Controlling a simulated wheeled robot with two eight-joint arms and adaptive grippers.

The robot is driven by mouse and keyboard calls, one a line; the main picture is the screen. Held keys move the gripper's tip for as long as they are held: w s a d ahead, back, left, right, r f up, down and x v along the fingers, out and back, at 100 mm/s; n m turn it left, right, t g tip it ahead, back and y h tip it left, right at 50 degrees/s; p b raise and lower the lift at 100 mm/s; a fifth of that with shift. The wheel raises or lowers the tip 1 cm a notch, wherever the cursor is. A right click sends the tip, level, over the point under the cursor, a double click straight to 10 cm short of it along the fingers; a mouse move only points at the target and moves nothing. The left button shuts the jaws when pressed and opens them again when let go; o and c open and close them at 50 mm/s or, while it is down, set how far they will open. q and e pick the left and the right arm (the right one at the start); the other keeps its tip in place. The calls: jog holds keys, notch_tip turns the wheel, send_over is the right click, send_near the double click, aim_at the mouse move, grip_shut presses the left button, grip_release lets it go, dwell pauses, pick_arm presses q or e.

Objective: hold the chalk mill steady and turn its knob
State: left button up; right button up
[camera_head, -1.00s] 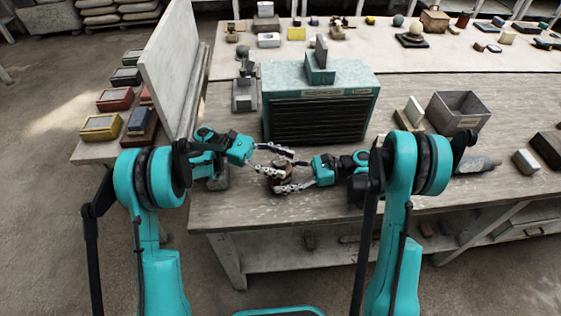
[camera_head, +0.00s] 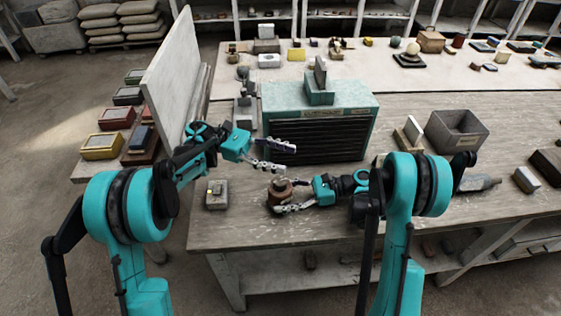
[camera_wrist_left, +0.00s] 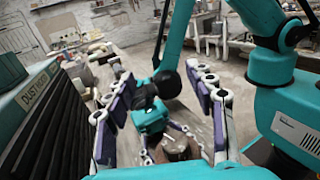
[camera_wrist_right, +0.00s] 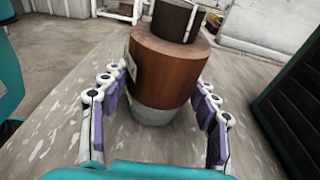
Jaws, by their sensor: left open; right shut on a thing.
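The chalk mill (camera_head: 281,193) is a brown, wood-like cylinder standing upright near the table's front edge. In the right wrist view its brown body (camera_wrist_right: 165,72) has a pale lower part and a dark knob (camera_wrist_right: 174,18) on top, cut off by the frame edge. My right gripper (camera_head: 283,201) is shut on the mill, with one finger on each side of its lower part. My left gripper (camera_head: 290,160) is open and empty, above the mill and apart from it. In the left wrist view the mill (camera_wrist_left: 178,149) shows low between the spread left fingers.
A teal dust-filter box (camera_head: 318,125) stands just behind the grippers. A pale upright panel (camera_head: 180,75) stands left of it. A grey open bin (camera_head: 457,134) stands at the right.

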aim_at(279, 180)
pick_arm(q)
jog(key=shift+a+f, duration=0.3)
jog(key=shift+f, duration=0.05)
jog(key=s+a+f+n+t+h, duration=0.1)
jog(key=s+a+f+n+t, duration=0.1)
jog(key=a+f+n+t, duration=0.65)
jog(key=d+t, duration=0.1)
jog(key=d, duration=0.2)
jog(key=w+d+t, duration=0.1)
jog(key=d, duration=0.2)
jog(key=w+d+m+t, duration=0.1)
jog(key=d, duration=0.1)
jog(key=shift+d+f, duration=0.35)
jog(key=shift+d, duration=0.05)
jog(key=c, duration=1.2)
